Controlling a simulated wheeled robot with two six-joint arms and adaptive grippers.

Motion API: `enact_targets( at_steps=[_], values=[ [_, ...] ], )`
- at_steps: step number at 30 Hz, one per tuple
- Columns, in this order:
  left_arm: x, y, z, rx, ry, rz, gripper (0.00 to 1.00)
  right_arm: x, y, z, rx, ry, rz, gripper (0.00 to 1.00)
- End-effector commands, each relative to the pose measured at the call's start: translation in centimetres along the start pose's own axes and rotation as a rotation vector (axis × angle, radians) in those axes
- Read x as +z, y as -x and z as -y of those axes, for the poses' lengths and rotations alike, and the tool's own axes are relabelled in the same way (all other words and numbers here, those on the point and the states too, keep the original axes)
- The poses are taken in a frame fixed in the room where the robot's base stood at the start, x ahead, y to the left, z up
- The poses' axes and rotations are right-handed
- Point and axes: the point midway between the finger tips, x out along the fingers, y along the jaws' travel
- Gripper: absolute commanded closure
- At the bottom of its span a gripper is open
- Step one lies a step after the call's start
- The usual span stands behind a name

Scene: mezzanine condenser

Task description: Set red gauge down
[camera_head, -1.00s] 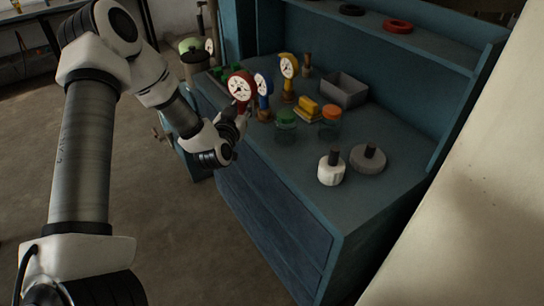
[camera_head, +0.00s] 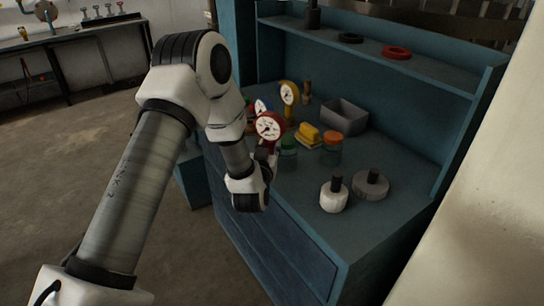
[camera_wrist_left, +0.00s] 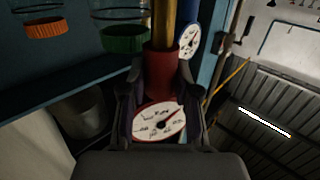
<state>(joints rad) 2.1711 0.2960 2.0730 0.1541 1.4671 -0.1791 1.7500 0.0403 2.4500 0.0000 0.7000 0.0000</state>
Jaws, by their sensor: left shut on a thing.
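The red gauge (camera_head: 270,126) has a round white dial and is held by my left gripper (camera_head: 265,158) at the front of the blue workbench (camera_head: 300,210). In the left wrist view its dial (camera_wrist_left: 158,122) and red stem lie between the two fingers, with a brass part beyond. The left gripper is shut on it. In the head view I cannot tell whether its lower end touches the bench, as the gripper and arm hide it. My right gripper is not in view.
The blue gauge (camera_head: 261,104) and yellow gauge (camera_head: 288,92) stand behind. A green-lidded jar (camera_head: 288,147) is close on the right, then an orange-lidded jar (camera_head: 331,148), yellow block (camera_head: 308,134), grey bin (camera_head: 344,117) and two knobbed weights (camera_head: 334,195). The bench front is clear.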

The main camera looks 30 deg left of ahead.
Motion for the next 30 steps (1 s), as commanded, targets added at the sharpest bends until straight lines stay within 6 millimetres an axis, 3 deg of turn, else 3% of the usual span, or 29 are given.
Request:
enact_targets(
  at_steps=[2,7,19,20,21,22,30],
  values=[
    [0.0,0.1,-1.1,0.004,-0.004,-0.001,1.0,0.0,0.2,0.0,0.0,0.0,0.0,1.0],
    [3.2,-0.1,-0.8,-0.001,-0.001,0.001,1.0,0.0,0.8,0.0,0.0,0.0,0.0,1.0],
    [4.1,-0.2,-0.8,0.0,0.001,-0.002,1.0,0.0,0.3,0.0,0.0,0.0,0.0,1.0],
    [4.0,-0.1,-0.8,0.0,0.0,0.0,0.62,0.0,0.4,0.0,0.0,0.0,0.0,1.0],
    [4.0,-0.1,-0.8,0.0,0.0,0.0,0.48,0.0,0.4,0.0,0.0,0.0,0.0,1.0],
    [4.0,-0.1,-0.8,0.0,0.0,0.0,0.44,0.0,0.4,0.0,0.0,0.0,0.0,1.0],
    [3.9,-0.1,-0.8,0.0,0.0,0.0,0.44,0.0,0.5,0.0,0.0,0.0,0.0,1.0]
  ],
)
